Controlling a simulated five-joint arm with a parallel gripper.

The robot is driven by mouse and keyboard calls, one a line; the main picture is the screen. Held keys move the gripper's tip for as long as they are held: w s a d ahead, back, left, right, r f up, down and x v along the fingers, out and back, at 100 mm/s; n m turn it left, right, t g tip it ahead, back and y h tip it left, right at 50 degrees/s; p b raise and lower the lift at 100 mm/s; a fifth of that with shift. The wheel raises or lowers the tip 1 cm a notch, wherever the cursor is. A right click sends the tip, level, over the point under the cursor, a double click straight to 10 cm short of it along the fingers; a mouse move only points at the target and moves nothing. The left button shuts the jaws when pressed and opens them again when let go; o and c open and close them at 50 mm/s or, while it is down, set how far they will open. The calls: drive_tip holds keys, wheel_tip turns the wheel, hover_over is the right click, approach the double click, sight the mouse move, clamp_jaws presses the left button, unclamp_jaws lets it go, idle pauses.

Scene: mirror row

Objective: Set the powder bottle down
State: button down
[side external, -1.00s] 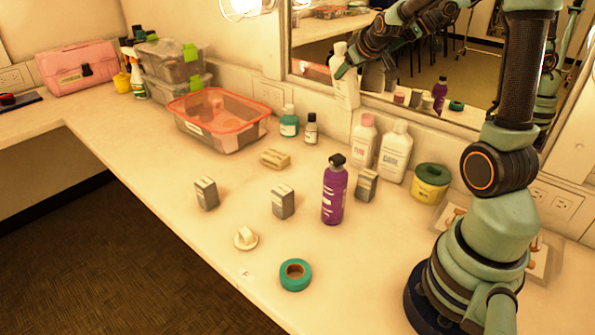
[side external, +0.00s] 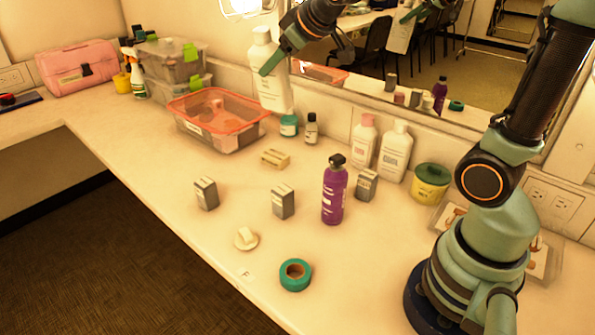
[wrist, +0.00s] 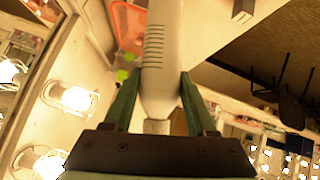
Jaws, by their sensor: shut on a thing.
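My gripper (side external: 273,62) is shut on a white powder bottle (side external: 271,92), gripping its upper part below the cap. The bottle hangs nearly upright in the side view, raised above the counter, in front of the wall by the mirror's left edge. In the wrist view the bottle (wrist: 160,50) lies between the two green fingers of my gripper (wrist: 157,88), with ridges along its side.
An open bin with an orange rim (side external: 203,143) stands at left of the held bottle. The counter's front left is clear.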

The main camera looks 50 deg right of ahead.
drive_tip(key=s+a+n+y, duration=0.1)
drive_tip(key=a, duration=0.4)
drive_tip(key=s+f, duration=0.5)
drive_tip(key=f, duration=0.5)
drive_tip(key=w+d+f+m+g+h, duration=0.1)
drive_tip(key=d+f+m, duration=0.1)
drive_tip(key=d+m, duration=0.3)
drive_tip(key=w+d+f+m+h, duration=0.1)
drive_tip(key=d+f+m+h, duration=0.15)
drive_tip(key=d, duration=0.45)
wheel_tip(320, 180, down, 6)
drive_tip(key=shift+s+d+f+y, duration=0.2)
drive_tip(key=shift+y, duration=0.25)
drive_tip(key=shift+f+m, duration=0.25)
drive_tip(key=shift+f, duration=0.25)
drive_tip(key=shift+c, duration=0.6)
unclamp_jaws()
drive_tip(key=shift+s+f, duration=0.1)
